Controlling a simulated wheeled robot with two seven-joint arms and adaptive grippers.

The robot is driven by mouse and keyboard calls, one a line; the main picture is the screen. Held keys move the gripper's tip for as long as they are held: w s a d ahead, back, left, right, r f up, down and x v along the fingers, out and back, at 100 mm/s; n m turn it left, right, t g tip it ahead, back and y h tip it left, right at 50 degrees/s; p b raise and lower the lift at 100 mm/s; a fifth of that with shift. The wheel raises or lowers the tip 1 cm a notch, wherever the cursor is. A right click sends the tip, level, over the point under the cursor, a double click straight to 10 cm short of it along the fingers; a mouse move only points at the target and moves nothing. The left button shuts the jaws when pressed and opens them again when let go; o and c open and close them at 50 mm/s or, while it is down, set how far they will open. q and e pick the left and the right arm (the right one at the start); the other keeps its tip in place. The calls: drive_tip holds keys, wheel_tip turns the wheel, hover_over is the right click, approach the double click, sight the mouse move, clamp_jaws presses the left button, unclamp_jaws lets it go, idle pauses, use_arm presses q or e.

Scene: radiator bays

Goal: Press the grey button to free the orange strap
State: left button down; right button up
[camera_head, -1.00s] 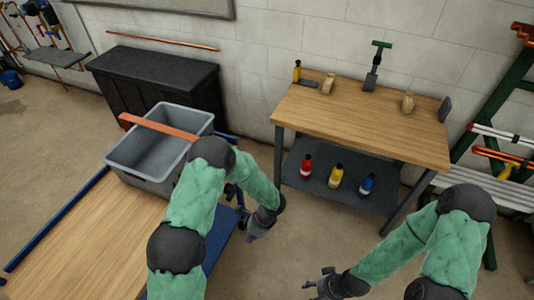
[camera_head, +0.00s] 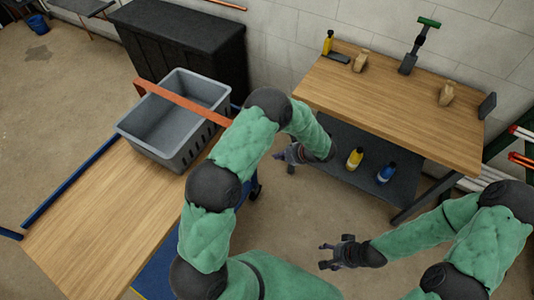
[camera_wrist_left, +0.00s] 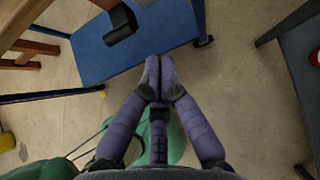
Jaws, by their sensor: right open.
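The orange strap (camera_head: 180,100) runs across the top of the grey crate (camera_head: 150,150), which stands on the cart's wooden top. Its right end passes behind my left arm. No grey button can be made out in the head view. My left gripper (camera_head: 284,154) is apart from the crate, to its right, with nothing in it. In the left wrist view its fingers (camera_wrist_left: 159,78) are together. A dark block with a greyish face (camera_wrist_left: 122,22) hangs at the upper left there, beside a reddish-brown strip; I cannot tell whether it carries the button. My right gripper (camera_head: 328,256) is open and empty.
The cart has a wooden top (camera_head: 95,215) and a blue lower deck (camera_wrist_left: 130,45). A workbench (camera_head: 400,110) with tools stands at the right, with bottles on its lower shelf. A black chest (camera_head: 180,50) stands behind the crate. Floor is clear between cart and bench.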

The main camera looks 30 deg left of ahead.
use_arm(q)
drive_tip(key=a+r+b+x, duration=0.1)
drive_tip(key=x, duration=0.5)
drive_tip(key=a+r+b+x, duration=0.1)
drive_tip(key=x, duration=0.5)
drive_tip(key=shift+a+f+b, duration=0.1)
drive_tip(key=shift+a+b, duration=0.1)
drive_tip(key=shift+b, duration=0.15)
